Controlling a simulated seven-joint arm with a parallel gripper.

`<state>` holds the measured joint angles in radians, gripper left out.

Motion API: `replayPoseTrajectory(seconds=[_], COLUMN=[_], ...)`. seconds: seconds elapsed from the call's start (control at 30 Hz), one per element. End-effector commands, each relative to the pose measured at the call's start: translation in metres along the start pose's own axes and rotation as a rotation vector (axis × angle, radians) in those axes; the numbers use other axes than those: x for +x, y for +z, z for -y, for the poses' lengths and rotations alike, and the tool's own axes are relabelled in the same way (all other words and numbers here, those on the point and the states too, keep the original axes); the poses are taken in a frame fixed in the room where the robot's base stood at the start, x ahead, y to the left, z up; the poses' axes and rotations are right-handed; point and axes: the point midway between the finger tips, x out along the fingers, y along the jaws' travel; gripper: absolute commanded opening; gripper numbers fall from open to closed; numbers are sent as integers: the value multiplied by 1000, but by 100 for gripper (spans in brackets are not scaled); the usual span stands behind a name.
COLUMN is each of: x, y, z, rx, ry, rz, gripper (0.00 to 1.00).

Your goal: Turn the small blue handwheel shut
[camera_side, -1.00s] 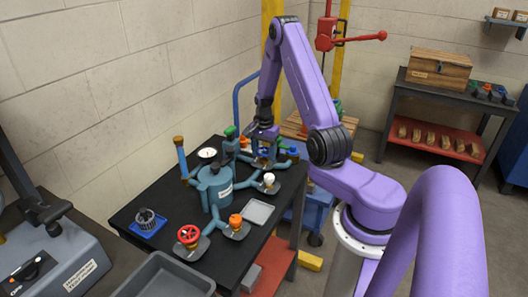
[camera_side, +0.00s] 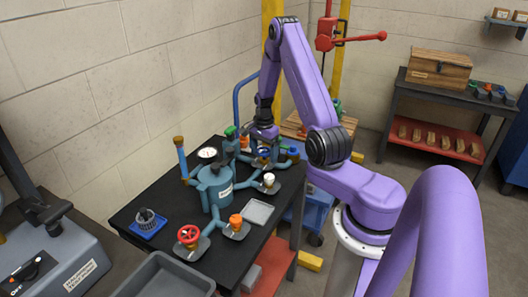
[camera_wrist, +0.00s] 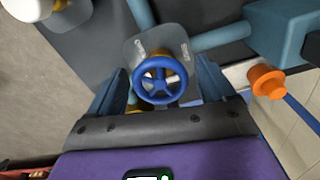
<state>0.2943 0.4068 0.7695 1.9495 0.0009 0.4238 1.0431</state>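The small blue handwheel (camera_wrist: 160,82) sits on a grey plate at a pipe end in the wrist view. In the side view the handwheel (camera_side: 264,152) shows as a small dark blue shape at the far end of the black table. My gripper (camera_side: 264,143) is just above it, pointing down. In the wrist view my gripper's (camera_wrist: 160,88) blue-grey fingers stand wide apart, one on each side of the wheel. Small gaps show between fingers and rim. The fingertips' height against the wheel is hard to tell.
The blue-grey vessel (camera_side: 213,188) and its pipes stand close by. A white knob (camera_side: 269,179), an orange knob (camera_side: 236,221) and a red handwheel (camera_side: 188,236) are on other pipes. Another orange knob (camera_wrist: 267,82) is near the right finger. A grey tray (camera_side: 258,212) lies in front.

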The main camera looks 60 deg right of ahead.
Motion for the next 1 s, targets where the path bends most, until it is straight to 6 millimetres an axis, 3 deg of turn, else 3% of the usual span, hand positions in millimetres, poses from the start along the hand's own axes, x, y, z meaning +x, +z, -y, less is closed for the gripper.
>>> replayPoseTrajectory(seconds=[0.3,0.47,1.0], x=[-1,-11,-116], y=[0,-1,-1], z=[0,1,1], rx=[-2,-2,-2], ry=[-1,-3,-6], rz=[-1,-2,-4], gripper=[86,86,86])
